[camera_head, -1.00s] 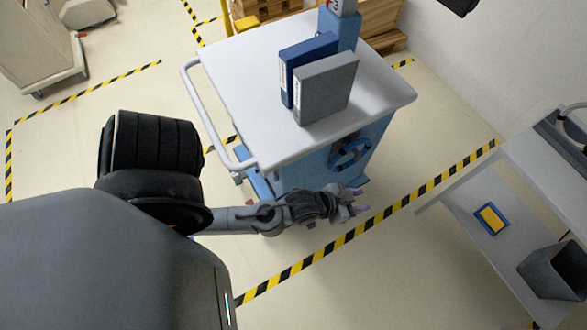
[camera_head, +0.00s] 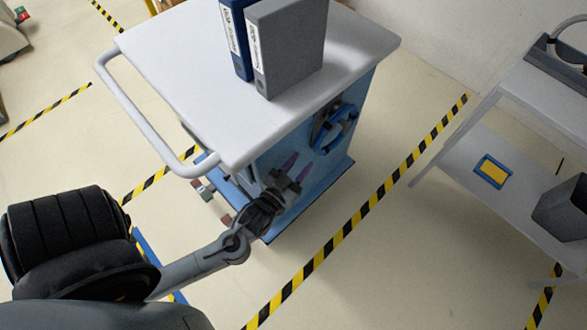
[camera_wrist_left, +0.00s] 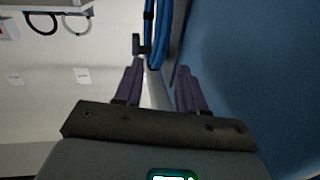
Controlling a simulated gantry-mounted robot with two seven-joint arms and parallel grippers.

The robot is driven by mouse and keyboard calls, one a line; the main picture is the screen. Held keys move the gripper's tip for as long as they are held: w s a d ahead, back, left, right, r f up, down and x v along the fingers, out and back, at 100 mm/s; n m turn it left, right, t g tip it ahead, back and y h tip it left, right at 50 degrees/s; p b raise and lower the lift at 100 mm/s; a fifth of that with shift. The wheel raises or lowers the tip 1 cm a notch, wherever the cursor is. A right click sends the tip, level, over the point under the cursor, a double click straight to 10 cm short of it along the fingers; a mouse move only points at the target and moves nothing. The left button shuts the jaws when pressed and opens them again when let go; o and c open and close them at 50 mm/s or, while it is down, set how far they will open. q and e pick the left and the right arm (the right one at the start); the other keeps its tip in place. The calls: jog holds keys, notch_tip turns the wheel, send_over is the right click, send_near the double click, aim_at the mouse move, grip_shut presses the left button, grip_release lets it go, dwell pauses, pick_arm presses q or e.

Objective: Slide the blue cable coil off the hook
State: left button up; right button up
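The blue cable coil (camera_head: 350,117) hangs on the blue side panel of the covered cart (camera_head: 200,60). In the left wrist view the coil (camera_wrist_left: 161,32) is a strand bundle just beyond the fingertips, with a dark piece that looks like the hook (camera_wrist_left: 138,45) beside it. My left gripper (camera_head: 298,167) is in front of the panel, below and left of the coil. The wrist view shows its two purple fingers (camera_wrist_left: 158,69) apart with nothing between them. The hook is hard to make out in the head view. My right gripper is not in view.
A blue binder (camera_head: 236,40) and a grey binder (camera_head: 290,45) stand on the cart top. The cart's white handle (camera_head: 140,112) is at left. A grey shelf cart (camera_head: 455,160) stands at right, with open floor and striped tape (camera_head: 345,230) between.

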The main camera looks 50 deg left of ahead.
aim_at(318, 142)
pick_arm(q)
jog(key=b+x, duration=0.2)
jog(key=x, duration=0.7)
jog(key=shift+w, duration=0.3)
grip_shut()
jog(key=shift+r, duration=0.1)
jog(key=shift+r+p, duration=0.55)
jog(key=shift+p, duration=0.2)
jog(key=shift+d, duration=0.15)
